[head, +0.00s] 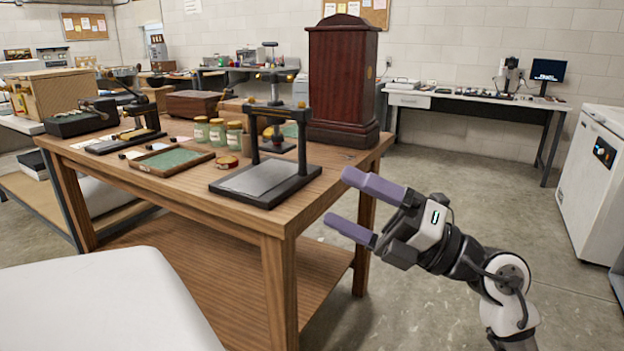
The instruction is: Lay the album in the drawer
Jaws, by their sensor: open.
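I cannot make out an album in the head view. A drawer front (409,101) shows under the left end of the white desk at the back wall, and it looks closed. My gripper (337,197) is open, with its two purple fingers apart and nothing between them. It is in front of the right end of the wooden table, pointing left, well short of the desk.
The wooden table (290,214) holds a dark wooden case (341,75), a black stand (265,183), jars (217,132) and a green-lined tray (171,160). A white cabinet (590,185) stands at right. Open floor (440,165) lies between table and desk (480,99).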

